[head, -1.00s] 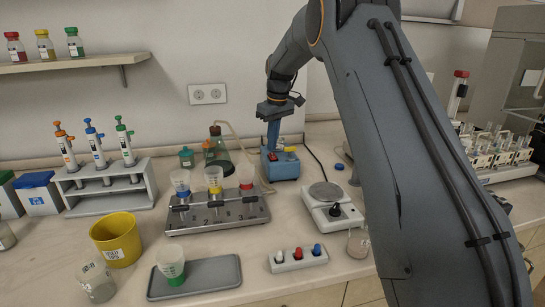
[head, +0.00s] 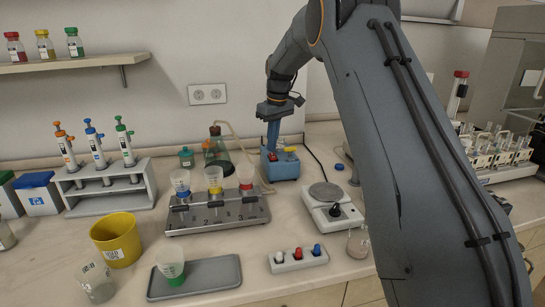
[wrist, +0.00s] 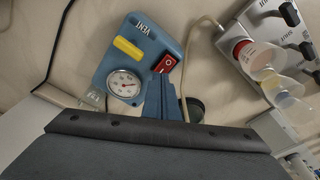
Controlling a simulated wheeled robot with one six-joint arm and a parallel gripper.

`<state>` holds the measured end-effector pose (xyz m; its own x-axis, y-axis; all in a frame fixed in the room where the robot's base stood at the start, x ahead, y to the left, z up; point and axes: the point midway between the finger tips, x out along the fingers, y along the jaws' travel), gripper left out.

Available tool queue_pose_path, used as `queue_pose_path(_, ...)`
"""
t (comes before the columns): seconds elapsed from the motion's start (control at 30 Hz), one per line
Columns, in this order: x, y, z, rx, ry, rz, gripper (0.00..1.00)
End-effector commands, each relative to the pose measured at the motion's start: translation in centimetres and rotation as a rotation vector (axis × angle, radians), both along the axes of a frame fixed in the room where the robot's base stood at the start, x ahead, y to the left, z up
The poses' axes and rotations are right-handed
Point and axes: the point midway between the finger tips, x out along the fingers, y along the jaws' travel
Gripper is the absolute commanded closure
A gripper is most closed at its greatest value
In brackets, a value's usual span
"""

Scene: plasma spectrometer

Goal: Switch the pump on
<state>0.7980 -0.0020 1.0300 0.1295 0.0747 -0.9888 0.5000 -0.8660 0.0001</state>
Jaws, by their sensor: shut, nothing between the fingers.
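The pump is a blue box (head: 284,171) at the back of the bench, left of the upper arm in the head view. In the wrist view the pump (wrist: 118,62) shows a red rocker switch (wrist: 167,63), a round gauge, a yellow lever and the word VENT. My gripper (head: 272,148) is shut and empty, pointing down over the pump. In the wrist view its blue fingertips (wrist: 163,78) are right beside the switch's lower edge. I cannot tell whether they touch it, or which way the rocker is set.
A flask (head: 218,155) with a hose stands left of the pump. A manifold (head: 215,213) with several cups is in front of it, and a balance (head: 330,212) is at front right. Pipettes in a rack (head: 105,185) are on the left. Some bare bench lies between manifold and balance.

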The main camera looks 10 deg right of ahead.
Motion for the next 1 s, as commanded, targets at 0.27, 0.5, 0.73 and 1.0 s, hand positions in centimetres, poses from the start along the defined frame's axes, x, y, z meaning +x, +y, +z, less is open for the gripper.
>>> queue_pose_path(0.27, 0.00, 0.00, 0.00, 0.000, 0.000, 0.000, 1.00)
queue_pose_path(0.5, 0.00, 0.00, -0.01, 0.000, 0.000, 0.000, 1.00)
queue_pose_path(0.73, 0.00, -0.01, -0.23, 0.000, 0.000, 0.000, 1.00)
queue_pose_path(1.0, 0.01, -0.01, -0.61, 0.000, 0.000, 0.000, 1.00)
